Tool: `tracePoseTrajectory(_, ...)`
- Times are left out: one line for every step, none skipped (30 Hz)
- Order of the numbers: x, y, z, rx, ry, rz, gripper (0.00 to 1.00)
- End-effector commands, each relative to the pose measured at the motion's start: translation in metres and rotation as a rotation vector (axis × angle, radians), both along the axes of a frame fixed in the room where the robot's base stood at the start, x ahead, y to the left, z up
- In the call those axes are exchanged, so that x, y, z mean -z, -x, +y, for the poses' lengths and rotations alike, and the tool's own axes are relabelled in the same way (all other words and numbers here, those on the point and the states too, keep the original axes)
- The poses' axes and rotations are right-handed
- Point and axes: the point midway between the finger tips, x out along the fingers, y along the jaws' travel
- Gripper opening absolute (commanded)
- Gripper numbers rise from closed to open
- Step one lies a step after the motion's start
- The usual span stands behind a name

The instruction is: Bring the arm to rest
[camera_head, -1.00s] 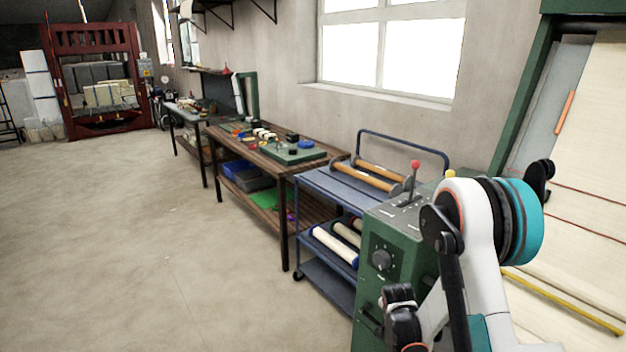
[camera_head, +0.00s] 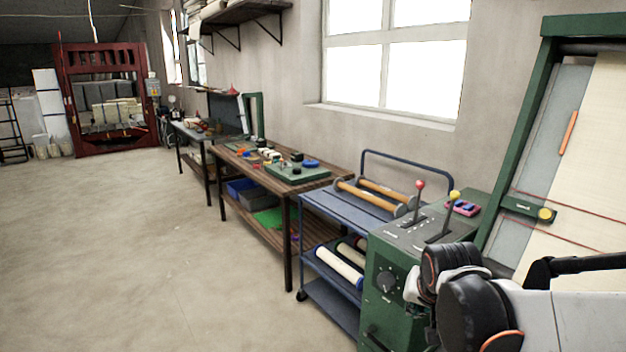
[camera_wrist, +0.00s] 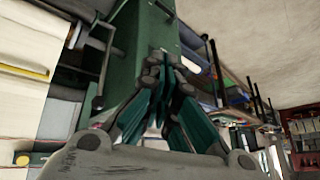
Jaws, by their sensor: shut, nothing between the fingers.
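My arm (camera_head: 540,310) shows at the lower right of the head view, in front of the green control box and the cream cloth panel. Its black and white links are bent there, and its lower part leaves the frame. My gripper cannot be made out in the head view. In the wrist view my gripper (camera_wrist: 163,78) has its dark teal fingers drawn together at the tips, shut and empty. Beyond the fingertips in that view is the green control box (camera_wrist: 142,35). No cloth is in the fingers.
The green control box (camera_head: 395,262) with red and yellow levers stands close to my arm. A cream cloth panel (camera_head: 590,130) in a green frame rises at right. A blue cart (camera_head: 340,203) and a wooden table (camera_head: 232,160) line the wall. Open floor (camera_head: 130,250) lies left.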

Motion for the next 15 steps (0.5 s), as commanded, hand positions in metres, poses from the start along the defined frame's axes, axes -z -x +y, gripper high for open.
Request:
tracePoseTrajectory(-0.008, 0.015, 0.002, -0.021, 0.009, 0.0, 0.0)
tracePoseTrajectory(-0.012, 0.022, 0.003, -0.036, 0.015, 0.0, 0.0)
tracePoseTrajectory(-0.018, 0.032, 0.004, -0.054, 0.023, 0.0, 0.0)
tracePoseTrajectory(-0.021, 0.04, 0.005, -0.068, 0.03, 0.0, 0.0)
tracePoseTrajectory(-0.024, 0.048, 0.006, -0.083, 0.036, 0.0, 0.0)
tracePoseTrajectory(-0.028, 0.058, 0.007, -0.101, 0.044, 0.0, 0.0)
tracePoseTrajectory(-0.031, 0.066, 0.008, -0.116, 0.051, 0.0, 0.0)
tracePoseTrajectory(-0.034, 0.074, 0.009, -0.13, 0.055, -0.001, 0.0)
tracePoseTrajectory(-0.037, 0.084, 0.01, -0.148, 0.064, -0.001, 0.0)
tracePoseTrajectory(-0.038, 0.092, 0.011, -0.163, 0.071, -0.002, 0.0)
tracePoseTrajectory(-0.04, 0.1, 0.012, -0.177, 0.077, -0.002, 0.0)
tracePoseTrajectory(-0.042, 0.11, 0.013, -0.197, 0.085, -0.001, 0.0)
tracePoseTrajectory(-0.043, 0.118, 0.014, -0.21, 0.091, -0.002, 0.0)
tracePoseTrajectory(-0.044, 0.125, 0.015, -0.224, 0.098, -0.002, 0.0)
tracePoseTrajectory(-0.044, 0.135, 0.016, -0.243, 0.107, -0.003, 0.0)
